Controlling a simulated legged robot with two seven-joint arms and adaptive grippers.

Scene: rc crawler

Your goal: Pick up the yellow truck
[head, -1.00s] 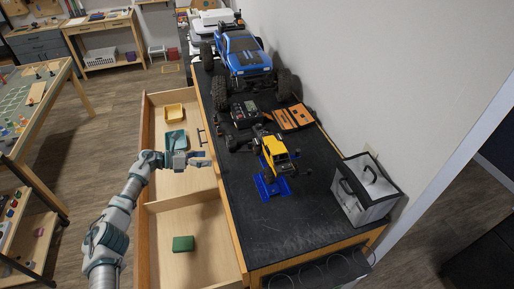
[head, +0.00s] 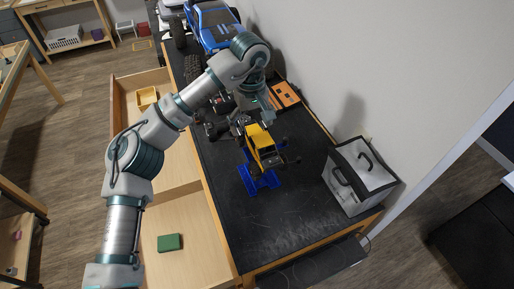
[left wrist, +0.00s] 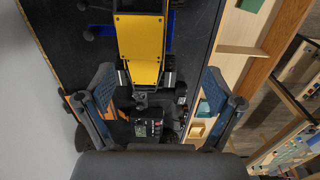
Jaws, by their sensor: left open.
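The yellow truck (head: 262,146) stands on a blue stand (head: 259,179) on the black bench top in the head view. My left arm reaches over the bench, and my left gripper (head: 252,118) is just beyond the truck's far end, partly hidden by its own wrist. In the left wrist view the truck's yellow roof (left wrist: 140,46) is at the top centre. The two blue-grey fingers of the left gripper (left wrist: 158,95) are spread wide, with nothing held between them. I cannot tell the exact height of the fingers above the truck. My right gripper is not in view.
A big blue truck (head: 213,25) stands farther back on the bench. A black controller (left wrist: 146,128) lies near the fingers. A grey box (head: 361,176) stands at the right end. An open wooden drawer (head: 190,225) holds a green block (head: 169,242).

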